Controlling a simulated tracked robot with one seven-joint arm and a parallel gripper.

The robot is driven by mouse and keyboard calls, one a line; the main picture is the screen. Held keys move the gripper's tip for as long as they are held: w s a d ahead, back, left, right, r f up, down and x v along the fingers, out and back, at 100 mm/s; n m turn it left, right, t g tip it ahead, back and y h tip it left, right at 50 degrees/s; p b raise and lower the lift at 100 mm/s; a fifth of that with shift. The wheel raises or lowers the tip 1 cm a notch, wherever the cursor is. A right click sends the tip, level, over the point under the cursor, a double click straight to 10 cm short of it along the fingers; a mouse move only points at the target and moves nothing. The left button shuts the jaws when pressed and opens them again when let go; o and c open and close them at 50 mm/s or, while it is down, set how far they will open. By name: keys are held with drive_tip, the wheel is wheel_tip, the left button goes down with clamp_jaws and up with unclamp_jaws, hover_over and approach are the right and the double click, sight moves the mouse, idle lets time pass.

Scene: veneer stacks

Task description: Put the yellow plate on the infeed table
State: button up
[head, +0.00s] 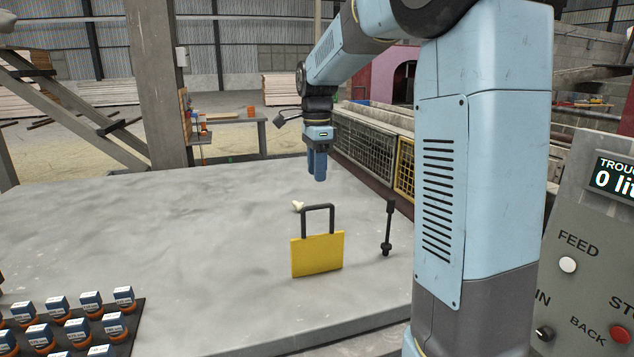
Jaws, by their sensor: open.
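The yellow plate (317,256) has a black loop handle (318,210) on its top edge. In the head view it appears to stand upright on a wide grey surface (190,240), right of the middle. This surface may be the infeed table; I cannot tell for sure. My gripper (318,178) points down above and behind the handle in the picture, with a visible gap between them. Its jaws are open and hold nothing. The plate's far side is hidden.
A dark tray (135,325) of blue-and-orange pieces is at the front left. A control panel (590,260) is at the right. The grey surface's left middle is clear.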

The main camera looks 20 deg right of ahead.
drive_tip(key=s+n+t, duration=0.5)
drive_tip(key=s+n, duration=1.3)
drive_tip(key=s, duration=1)
drive_tip(key=shift+s+f+t, duration=0.15)
drive_tip(key=shift+f+t, duration=0.15)
